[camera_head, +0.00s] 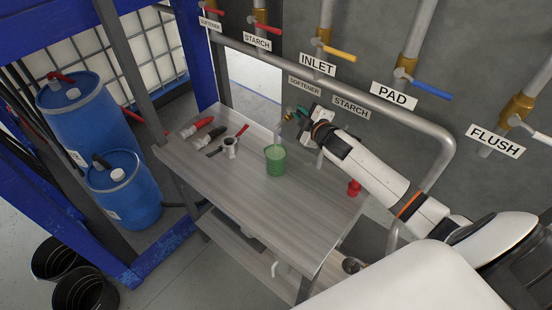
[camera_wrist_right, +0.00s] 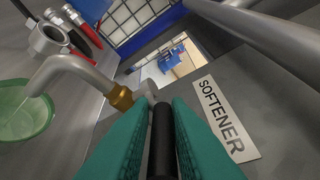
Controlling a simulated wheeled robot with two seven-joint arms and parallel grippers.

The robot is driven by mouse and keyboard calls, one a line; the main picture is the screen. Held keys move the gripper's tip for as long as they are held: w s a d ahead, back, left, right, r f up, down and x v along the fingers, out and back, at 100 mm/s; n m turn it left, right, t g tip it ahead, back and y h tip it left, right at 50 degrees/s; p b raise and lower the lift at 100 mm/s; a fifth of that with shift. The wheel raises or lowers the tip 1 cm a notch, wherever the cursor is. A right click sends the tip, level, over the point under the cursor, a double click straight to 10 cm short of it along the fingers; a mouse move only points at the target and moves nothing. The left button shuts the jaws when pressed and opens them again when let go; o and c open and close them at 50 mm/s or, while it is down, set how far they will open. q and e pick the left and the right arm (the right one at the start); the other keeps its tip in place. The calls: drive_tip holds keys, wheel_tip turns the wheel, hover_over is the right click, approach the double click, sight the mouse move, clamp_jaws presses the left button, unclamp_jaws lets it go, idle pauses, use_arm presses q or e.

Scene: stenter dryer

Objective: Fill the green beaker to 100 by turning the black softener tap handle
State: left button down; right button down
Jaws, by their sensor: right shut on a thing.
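The green beaker (camera_head: 275,162) stands on the grey wooden table under the softener spout. It also shows at the left of the right wrist view (camera_wrist_right: 24,112), under the bent metal spout (camera_wrist_right: 70,68). Pale liquid shows inside it; I cannot read its level marks. My right gripper (camera_head: 298,114) reaches the softener tap. In the right wrist view its teal fingers (camera_wrist_right: 160,130) are closed on both sides of the black softener tap handle (camera_wrist_right: 162,140), which joins a brass valve (camera_wrist_right: 119,97). The SOFTENER label (camera_wrist_right: 224,118) is to the right. My left gripper is out of view.
The table (camera_head: 300,208) also holds red-and-black hose fittings (camera_head: 203,127), a metal fitting (camera_head: 230,147) and a red object (camera_head: 354,188). Pipes with coloured tap handles run along the wall above. Blue drums (camera_head: 122,188) stand left. The table's front is clear.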

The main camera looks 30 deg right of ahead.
drive_tip(key=shift+w+d+r+y, duration=0.15)
drive_tip(key=shift+d+r+y, duration=0.25)
drive_tip(key=shift+r, duration=0.1)
drive_tip(key=shift+a+n, duration=0.1)
drive_tip(key=shift+n, duration=0.2)
drive_tip(key=shift+w+d+n+y, duration=0.15)
drive_tip(key=shift+d+n+y, duration=0.15)
drive_tip(key=shift+n+y, duration=0.5)
drive_tip(key=c, duration=1.4)
unclamp_jaws()
drive_tip(key=shift+c, duration=0.2)
drive_tip(key=shift+f, duration=0.25)
drive_tip(key=shift+f, duration=0.1)
